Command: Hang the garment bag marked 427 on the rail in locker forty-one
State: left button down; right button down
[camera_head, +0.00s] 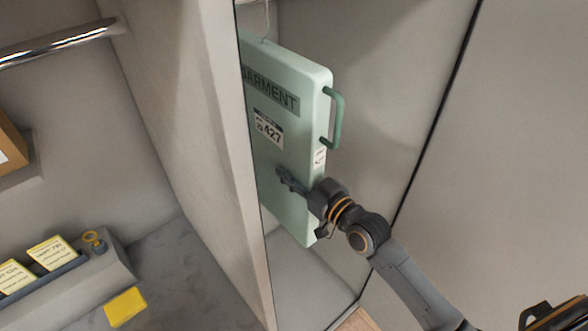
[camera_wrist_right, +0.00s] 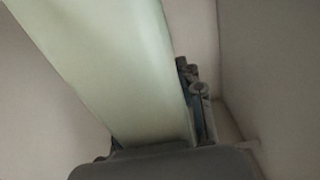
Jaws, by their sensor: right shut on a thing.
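The pale green garment bag (camera_head: 290,150), a flat box-like piece marked "GARMENT" and 427, is in the narrow compartment right of the grey divider. It is tilted in the head view, and the divider hides its left edge. A thin hook (camera_head: 266,22) rises from its top; its upper end is out of frame, so I cannot tell whether it is on a rail. My right gripper (camera_head: 302,188) is shut on the bag's lower right edge, below the green side handle (camera_head: 337,118). The right wrist view shows the bag (camera_wrist_right: 115,70) with a dark finger along its right side. My left gripper is not in view.
The grey divider (camera_head: 200,130) stands close to the bag's left. The left compartment has a metal rail (camera_head: 60,43), a cardboard box (camera_head: 10,145), a holder with yellow cards (camera_head: 50,253) and a yellow piece (camera_head: 125,307) on its floor. A plain wall is close to the bag's right.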

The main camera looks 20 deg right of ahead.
jog(key=c, duration=0.9)
grip_release()
jog(key=shift+r, duration=0.1)
jog(key=shift+o, duration=0.7)
